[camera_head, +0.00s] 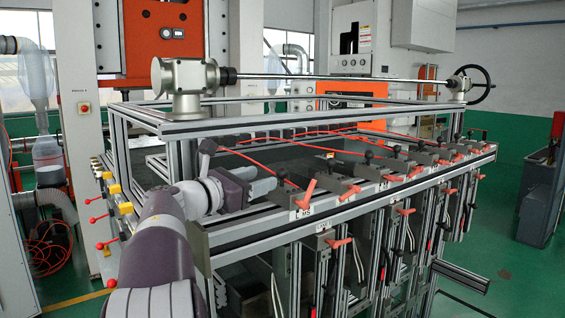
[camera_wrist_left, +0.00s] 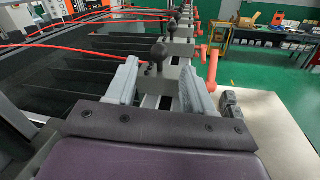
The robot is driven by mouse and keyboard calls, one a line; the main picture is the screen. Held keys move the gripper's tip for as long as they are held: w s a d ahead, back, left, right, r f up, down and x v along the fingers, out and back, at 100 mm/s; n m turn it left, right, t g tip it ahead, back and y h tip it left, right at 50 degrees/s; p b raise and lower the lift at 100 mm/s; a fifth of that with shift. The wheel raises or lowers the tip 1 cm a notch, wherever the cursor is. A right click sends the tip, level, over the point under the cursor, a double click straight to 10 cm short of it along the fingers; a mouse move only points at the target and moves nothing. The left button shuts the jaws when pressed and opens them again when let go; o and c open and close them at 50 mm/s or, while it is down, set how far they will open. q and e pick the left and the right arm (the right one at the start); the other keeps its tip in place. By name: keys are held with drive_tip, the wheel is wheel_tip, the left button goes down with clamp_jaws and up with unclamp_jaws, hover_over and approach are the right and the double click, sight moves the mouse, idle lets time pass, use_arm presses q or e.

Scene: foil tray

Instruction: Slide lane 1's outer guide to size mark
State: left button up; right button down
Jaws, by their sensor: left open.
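My left gripper (camera_head: 272,186) is open over the front rail of the metal frame. In the left wrist view its two grey fingers (camera_wrist_left: 160,85) stand on either side of a grey guide block (camera_wrist_left: 178,72) with a black ball knob (camera_wrist_left: 157,53). The block and knob lie between and just beyond the fingertips; I cannot tell if a finger touches them. The knob also shows in the head view (camera_head: 282,173), just past the gripper. A white size label (camera_head: 303,213) with letters is on the front rail below an orange lever (camera_head: 305,194). My right gripper is not in view.
More knobs and orange levers (camera_head: 350,192) line the front rail (camera_head: 400,187) to the right. Red hoses (camera_head: 262,163) cross the dark lanes behind. A steel shaft with a handwheel (camera_head: 477,84) spans above the frame. In the left wrist view a workbench (camera_wrist_left: 265,35) stands far right.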

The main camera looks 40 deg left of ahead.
sight(279, 175)
use_arm(q)
drive_tip(key=w+p, duration=0.1)
drive_tip(key=w, duration=0.2)
drive_tip(key=w+p, duration=0.1)
drive_tip(key=w, duration=0.1)
drive_tip(key=w+p, duration=0.1)
drive_tip(key=w, duration=0.2)
drive_tip(key=shift+w+d+f, duration=0.15)
drive_tip(key=shift+w+d, duration=0.15)
drive_tip(key=shift+s, duration=0.3)
drive_tip(key=shift+w, duration=0.2)
clamp_jaws()
drive_tip(key=shift+w+f+b, duration=0.15)
drive_tip(key=shift+f+b, duration=0.05)
drive_tip(key=shift+b, duration=0.2)
drive_tip(key=shift+w+d+b, duration=0.2)
drive_tip(key=shift+w+b, duration=0.05)
drive_tip(key=shift+b, duration=0.25)
drive_tip(key=shift+w+r, duration=0.15)
drive_tip(key=shift+w, duration=0.15)
unclamp_jaws()
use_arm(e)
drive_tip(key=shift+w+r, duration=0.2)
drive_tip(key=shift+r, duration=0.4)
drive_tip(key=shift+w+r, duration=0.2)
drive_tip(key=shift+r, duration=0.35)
